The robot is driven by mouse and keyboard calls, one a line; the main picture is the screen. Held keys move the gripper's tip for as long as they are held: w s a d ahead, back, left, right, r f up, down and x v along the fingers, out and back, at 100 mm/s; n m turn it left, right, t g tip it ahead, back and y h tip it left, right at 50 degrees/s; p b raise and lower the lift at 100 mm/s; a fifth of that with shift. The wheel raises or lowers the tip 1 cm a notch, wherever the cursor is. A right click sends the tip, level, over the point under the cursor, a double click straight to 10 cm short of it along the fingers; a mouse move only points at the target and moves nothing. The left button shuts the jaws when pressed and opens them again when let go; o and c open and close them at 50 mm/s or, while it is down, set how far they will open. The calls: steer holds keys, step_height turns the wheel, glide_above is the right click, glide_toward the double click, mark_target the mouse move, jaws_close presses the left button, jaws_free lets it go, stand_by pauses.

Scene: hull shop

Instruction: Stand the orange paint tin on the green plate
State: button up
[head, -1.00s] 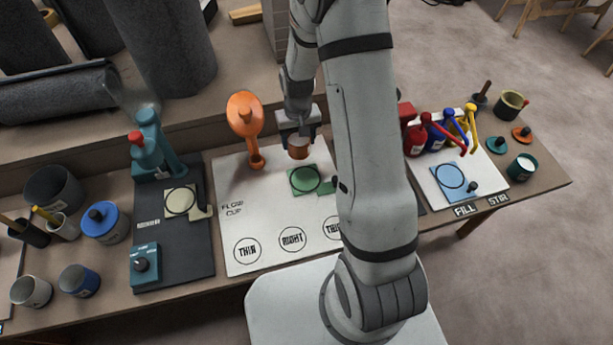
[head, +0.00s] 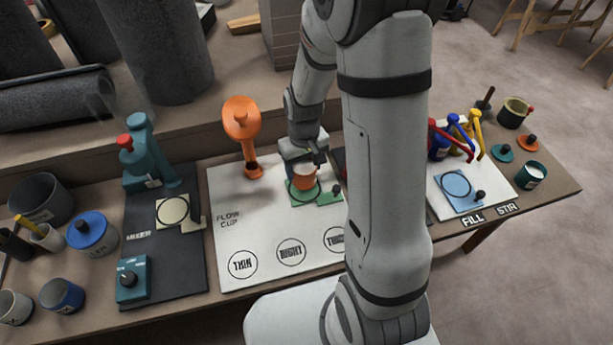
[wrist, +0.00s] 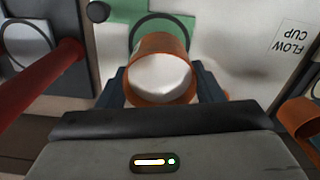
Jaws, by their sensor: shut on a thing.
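The orange paint tin (head: 305,177) is in my gripper (head: 303,165) and stands upright, with white paint showing inside it in the wrist view (wrist: 160,78). My gripper is shut on the tin, with a dark finger on each side of it. The green plate (head: 302,200) lies on the white flow cup board, its ring partly covered by the tin in the head view. In the wrist view the green plate (wrist: 183,22) shows just beyond the tin. I cannot tell whether the tin touches the plate.
An orange flow cup stand (head: 243,135) rises left of my gripper. A black knob (head: 336,189) sits at the plate's right. A blue plate (head: 458,187) and pumps with red, blue and yellow levers stand farther right. The front of the white board (head: 265,225) is clear.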

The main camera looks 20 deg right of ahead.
mark_target(304, 172)
steer(key=shift+f+b, duration=0.3)
steer(key=shift+f, duration=1.55)
steer(key=shift+f, duration=0.1)
steer(key=shift+f, duration=0.15)
steer(key=o, duration=1.1)
steer(key=shift+o, duration=0.2)
